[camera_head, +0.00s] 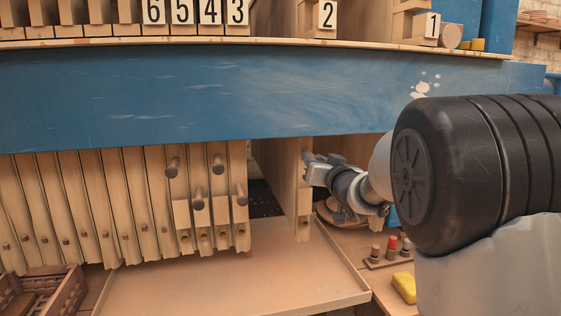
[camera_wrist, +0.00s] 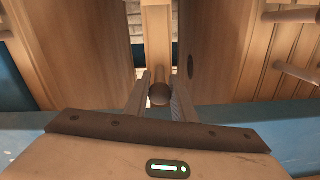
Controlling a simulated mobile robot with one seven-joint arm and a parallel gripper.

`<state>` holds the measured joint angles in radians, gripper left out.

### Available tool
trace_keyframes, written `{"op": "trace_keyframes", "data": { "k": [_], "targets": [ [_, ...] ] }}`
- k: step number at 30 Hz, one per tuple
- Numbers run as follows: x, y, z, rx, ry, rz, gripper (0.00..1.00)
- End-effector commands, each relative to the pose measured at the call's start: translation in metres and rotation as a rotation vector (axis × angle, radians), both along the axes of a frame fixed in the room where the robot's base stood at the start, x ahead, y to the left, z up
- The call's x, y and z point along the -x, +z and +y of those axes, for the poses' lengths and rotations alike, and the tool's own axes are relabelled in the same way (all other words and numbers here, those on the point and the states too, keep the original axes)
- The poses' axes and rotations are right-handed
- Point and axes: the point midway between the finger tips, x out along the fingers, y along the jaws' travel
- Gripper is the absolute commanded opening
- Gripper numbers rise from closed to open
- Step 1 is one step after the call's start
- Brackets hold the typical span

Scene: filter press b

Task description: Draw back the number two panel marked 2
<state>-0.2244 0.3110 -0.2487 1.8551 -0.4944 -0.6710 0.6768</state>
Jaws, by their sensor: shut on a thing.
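The number two panel (camera_head: 304,195) is a pale wooden plate standing upright below the blue beam, with its tag marked 2 (camera_head: 327,15) above the beam. A gap separates it from the panels tagged 3 to 6 on the left. My gripper (camera_head: 313,168) reaches in from the right at the panel's front edge. In the wrist view my gripper (camera_wrist: 160,98) is shut on a round wooden peg handle (camera_wrist: 160,94), one finger on each side. The panel's narrow edge (camera_wrist: 157,40) rises behind the peg. In the head view my gripper hides the peg.
The blue beam (camera_head: 250,95) crosses above my arm. A pack of panels (camera_head: 90,205) with pegs stands left. The tag marked 1 (camera_head: 432,25) is at the right. A wide tray (camera_head: 230,287) lies below. A yellow block (camera_head: 405,287) and small bottles (camera_head: 376,251) sit lower right.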

Motion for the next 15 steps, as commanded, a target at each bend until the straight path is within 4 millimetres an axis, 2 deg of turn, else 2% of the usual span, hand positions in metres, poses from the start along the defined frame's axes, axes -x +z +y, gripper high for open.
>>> {"op": "trace_keyframes", "data": {
  "k": [1, 9, 15],
  "targets": [
    [-0.007, 0.005, -0.035, 0.0, -0.032, 0.006, 0.0],
    [-0.032, 0.006, -0.121, -0.001, -0.023, 0.005, 0.0],
    [-0.047, 0.005, -0.174, 0.001, -0.021, 0.003, 0.0]
  ]
}}
